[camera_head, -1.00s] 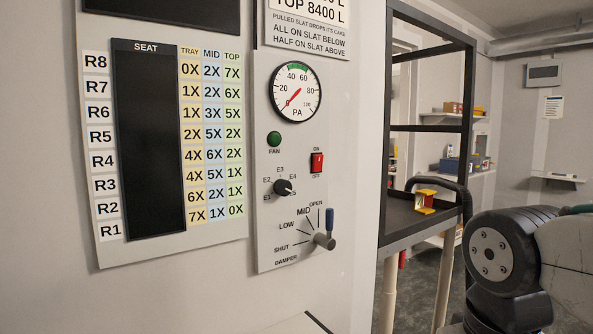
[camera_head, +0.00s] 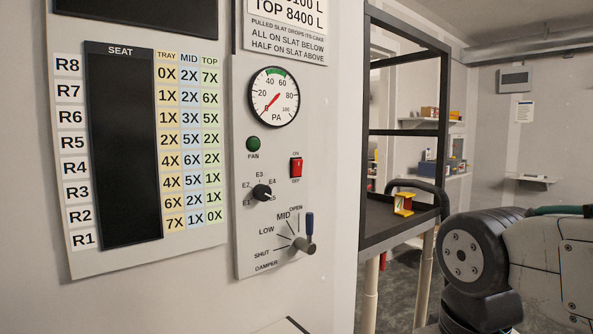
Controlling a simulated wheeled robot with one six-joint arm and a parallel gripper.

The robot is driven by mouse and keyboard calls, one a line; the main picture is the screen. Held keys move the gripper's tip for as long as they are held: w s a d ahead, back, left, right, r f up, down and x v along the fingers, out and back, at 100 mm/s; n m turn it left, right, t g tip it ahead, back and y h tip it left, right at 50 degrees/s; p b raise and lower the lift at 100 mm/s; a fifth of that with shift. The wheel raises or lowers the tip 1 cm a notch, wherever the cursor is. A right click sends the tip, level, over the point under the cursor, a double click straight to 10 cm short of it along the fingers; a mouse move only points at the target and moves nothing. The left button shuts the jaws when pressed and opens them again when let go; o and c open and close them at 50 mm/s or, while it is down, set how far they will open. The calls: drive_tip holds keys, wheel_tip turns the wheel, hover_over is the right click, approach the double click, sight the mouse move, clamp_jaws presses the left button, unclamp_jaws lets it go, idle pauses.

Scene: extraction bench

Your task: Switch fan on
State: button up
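The fan switch (camera_head: 296,168) is a red rocker on the grey control panel (camera_head: 247,215), with ON printed above it and OFF below. I cannot tell for sure which way it is tipped. The green fan lamp (camera_head: 253,144), marked FAN, is left of the switch and looks dark. The pressure gauge (camera_head: 274,97) above has its red needle pointing down-left, near the zero end. My gripper is not in view; only part of my arm shows at the lower right, apart from the panel.
Below the switch are a black selector knob (camera_head: 262,192) and a damper lever (camera_head: 307,232) with a blue handle. A seat chart (camera_head: 189,140) hangs to the left. Right of the panel stands a dark-framed trolley (camera_head: 385,225) with a yellow and red object (camera_head: 403,204) on it.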

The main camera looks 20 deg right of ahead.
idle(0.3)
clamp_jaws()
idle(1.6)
